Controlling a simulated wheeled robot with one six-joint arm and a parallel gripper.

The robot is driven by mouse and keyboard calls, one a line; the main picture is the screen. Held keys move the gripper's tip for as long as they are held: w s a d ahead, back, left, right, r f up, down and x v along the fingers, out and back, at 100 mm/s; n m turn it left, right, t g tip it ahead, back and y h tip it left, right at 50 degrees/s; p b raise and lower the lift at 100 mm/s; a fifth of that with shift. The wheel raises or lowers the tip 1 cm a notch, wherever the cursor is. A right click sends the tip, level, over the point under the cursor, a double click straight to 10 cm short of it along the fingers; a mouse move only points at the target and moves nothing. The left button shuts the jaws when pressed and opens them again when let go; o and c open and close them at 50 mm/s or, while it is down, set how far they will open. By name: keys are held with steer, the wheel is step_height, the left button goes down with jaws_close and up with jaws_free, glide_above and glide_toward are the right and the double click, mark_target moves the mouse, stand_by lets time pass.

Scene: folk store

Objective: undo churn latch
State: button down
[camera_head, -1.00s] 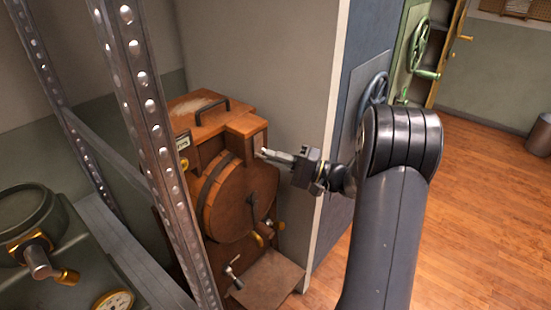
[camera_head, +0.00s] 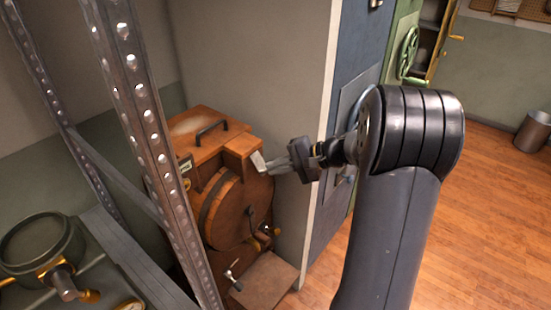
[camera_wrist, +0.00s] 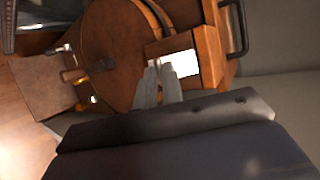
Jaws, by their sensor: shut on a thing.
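The churn is an orange-brown wooden case with a round wooden drum (camera_head: 232,212) on its front; the drum also shows in the wrist view (camera_wrist: 112,50). A pale metal latch plate (camera_head: 258,162) sits at the front of the block above the drum. In the wrist view the latch plate (camera_wrist: 187,63) looks bright white on the wood. My gripper (camera_head: 271,165) reaches it from the right, its fingers close together and shut on the plate's edge. In the wrist view my gripper (camera_wrist: 160,72) partly hides the plate's near end.
A perforated metal post (camera_head: 150,130) stands close left of the churn. A grey-green machine (camera_head: 45,245) is at the lower left. The churn has a dark top handle (camera_head: 211,127) and a low front ledge (camera_head: 268,280). Open wooden floor (camera_head: 480,220) lies right.

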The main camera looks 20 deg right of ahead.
steer(key=r+g+h+p, duration=0.1)
steer(key=p, duration=0.3)
steer(key=r+m+g+h+p, duration=0.1)
steer(key=r+g+p, duration=0.1)
steer(key=p, duration=0.2)
steer(key=r+g+h+p, duration=0.1)
steer(key=h+p, duration=0.1)
steer(key=p, duration=0.2)
steer(key=shift+w+a+r+m+g, duration=0.25)
steer(key=shift+w+r+m+g, duration=0.05)
steer(key=shift+g, duration=0.1)
steer(key=shift+p, duration=0.3)
steer(key=c, duration=1.5)
jaws_free()
steer(key=shift+c, duration=0.2)
